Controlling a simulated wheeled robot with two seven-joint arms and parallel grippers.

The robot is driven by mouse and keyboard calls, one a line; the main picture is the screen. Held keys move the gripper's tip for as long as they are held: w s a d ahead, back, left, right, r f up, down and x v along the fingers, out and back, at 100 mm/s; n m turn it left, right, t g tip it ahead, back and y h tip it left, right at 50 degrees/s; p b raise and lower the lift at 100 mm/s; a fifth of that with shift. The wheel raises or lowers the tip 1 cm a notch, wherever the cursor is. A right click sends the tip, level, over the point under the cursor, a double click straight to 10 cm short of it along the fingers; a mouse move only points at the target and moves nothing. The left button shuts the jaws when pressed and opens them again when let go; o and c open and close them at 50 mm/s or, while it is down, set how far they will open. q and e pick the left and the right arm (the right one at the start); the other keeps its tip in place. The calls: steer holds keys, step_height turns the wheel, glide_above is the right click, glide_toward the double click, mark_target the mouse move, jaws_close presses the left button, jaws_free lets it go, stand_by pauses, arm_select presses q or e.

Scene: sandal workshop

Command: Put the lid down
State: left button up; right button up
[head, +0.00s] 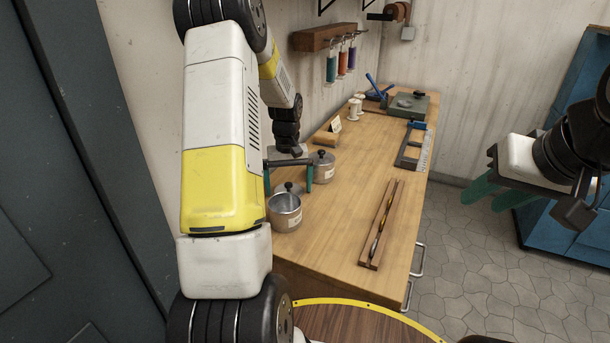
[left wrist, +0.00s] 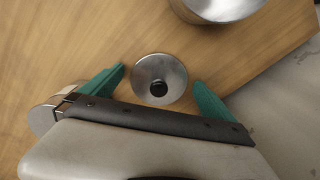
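A small round metal lid with a black knob (left wrist: 158,79) lies on the wooden table, between my left gripper's fingers. In the head view the lid (head: 289,188) shows just behind a metal pot (head: 285,214). My left gripper (head: 288,182) is open, its teal fingers on either side of the lid with a gap to each. The open pot (left wrist: 218,10) is at the top of the left wrist view, apart from the lid. My right gripper (head: 482,196) is open and empty, away from the table at the right.
A second metal pot with a black knob (head: 322,168) stands close behind my left gripper. A long wooden tray (head: 371,257) with a thin tool lies to the right. The middle of the table (head: 350,180) is clear.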

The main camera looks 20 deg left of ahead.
mark_target(289, 185)
arm_select(q)
steer(key=s+d+r+m+t, duration=0.1)
steer(key=s+d+r, duration=0.1)
steer(key=r, duration=0.7)
steer(key=s+d+r, duration=0.2)
steer(key=r, duration=0.7)
steer(key=s+d+r+m+t, duration=0.1)
steer(key=s+d+r, duration=0.1)
steer(key=s, duration=0.5)
steer(key=s+d+r+m+t+h, duration=0.1)
steer(key=s+d+r+m+t, duration=0.1)
steer(key=s+d, duration=0.2)
steer(key=s+d+r+m+t+h, duration=0.1)
steer(key=s+d, duration=0.3)
steer(key=s, duration=0.6)
steer(key=shift+s+r+m+t, duration=0.15)
steer(key=shift+r+m+t, duration=0.25)
steer(key=shift+r+t, duration=0.2)
